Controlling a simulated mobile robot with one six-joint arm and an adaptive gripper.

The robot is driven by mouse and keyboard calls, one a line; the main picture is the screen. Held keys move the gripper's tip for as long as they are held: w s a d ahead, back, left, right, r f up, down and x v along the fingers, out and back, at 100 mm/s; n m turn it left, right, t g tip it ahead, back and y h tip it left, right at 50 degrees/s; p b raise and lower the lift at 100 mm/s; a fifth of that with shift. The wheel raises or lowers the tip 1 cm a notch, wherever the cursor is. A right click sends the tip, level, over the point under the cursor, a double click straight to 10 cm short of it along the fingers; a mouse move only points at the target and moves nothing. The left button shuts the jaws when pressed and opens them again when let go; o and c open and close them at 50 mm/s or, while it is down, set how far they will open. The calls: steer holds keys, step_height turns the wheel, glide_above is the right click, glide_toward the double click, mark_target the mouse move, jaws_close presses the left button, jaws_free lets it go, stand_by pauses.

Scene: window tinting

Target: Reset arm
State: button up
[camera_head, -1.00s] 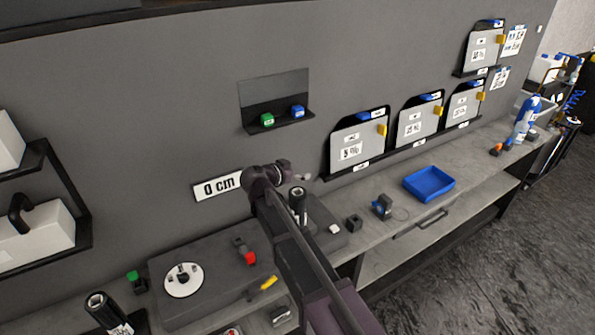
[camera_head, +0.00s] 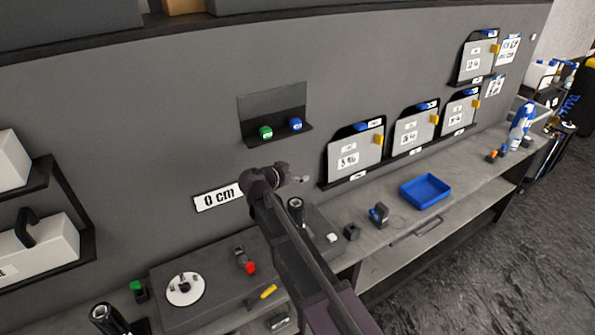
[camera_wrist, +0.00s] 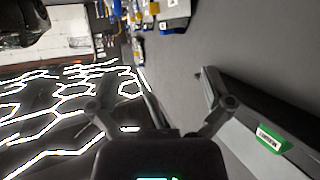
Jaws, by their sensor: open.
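My arm reaches up from the bottom of the head view, over the workbench (camera_head: 380,255). Its far joint is in front of the wall, beside the "0 cm" sign (camera_head: 217,198). The fingers do not show clearly in the head view. In the wrist view my gripper (camera_wrist: 160,105) has its two fingers spread wide apart, with nothing between them. Beyond the fingers, the wrist view shows a dark floor with bright hexagonal lines (camera_wrist: 60,105) and the grey wall.
A small wall shelf holds a green block (camera_head: 265,132) and a blue block (camera_head: 295,124). A blue tray (camera_head: 425,191) and a small clamp-like tool (camera_head: 379,214) stand on the bench. A white disc (camera_head: 185,289) lies lower left. Film panels (camera_head: 355,150) hang at right.

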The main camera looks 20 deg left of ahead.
steer(key=s+d+f+g+b, duration=0.15)
steer(key=d+f, duration=0.25)
steer(key=d, duration=0.5)
steer(key=d+f+n+g+b, duration=0.1)
steer(key=d+f+g, duration=0.2)
steer(key=d, duration=0.5)
steer(key=s+d+f+g+b, duration=0.1)
steer(key=d+f+g, duration=0.25)
steer(key=d, duration=0.55)
steer(key=s+d+f+n+g+y+b, duration=0.1)
steer(key=s+d+f+g+y+b, duration=0.1)
steer(key=s+d+f, duration=0.2)
steer(key=s+d+f+n+g+y+b, duration=0.2)
steer(key=s+d+f, duration=0.3)
steer(key=s+d, duration=0.5)
steer(key=d+y, duration=0.1)
steer(key=d, duration=0.2)
steer(key=shift+s+d+f+g+b, duration=0.2)
steer(key=shift+s+g+b, duration=0.1)
steer(key=shift+b, duration=0.1)
